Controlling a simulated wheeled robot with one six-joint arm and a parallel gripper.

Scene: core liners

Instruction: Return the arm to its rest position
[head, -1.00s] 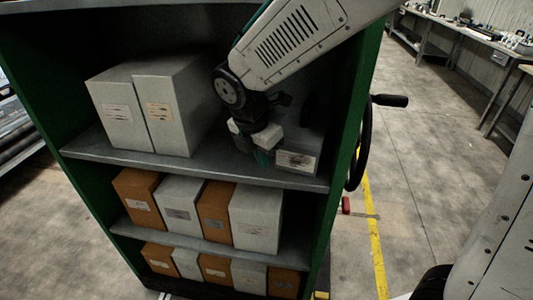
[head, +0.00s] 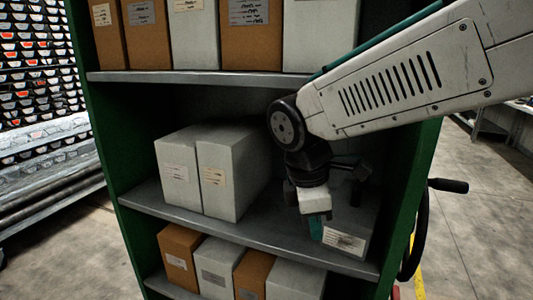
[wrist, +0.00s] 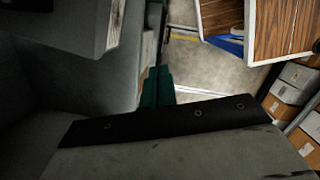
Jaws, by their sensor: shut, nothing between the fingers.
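My gripper (head: 316,228) is over the middle shelf of a green-sided rack, in its right part. Its green fingers are shut and empty; they also show in the wrist view (wrist: 157,88). A low grey box (head: 345,240) with a white label lies at the right of this shelf, just right of and behind the fingers. I cannot tell whether the fingers touch it. My arm reaches in from the upper right across the rack's right side panel. Two pale upright boxes, one left (head: 179,175) and one right (head: 228,172), stand left of my gripper with a gap between.
The shelf above (head: 200,77) carries several grey and orange boxes and roofs the bay. A lower shelf holds more boxes (head: 180,257). A handwheel (head: 421,230) sticks out at the rack's right. Open floor (head: 485,220) lies right of it.

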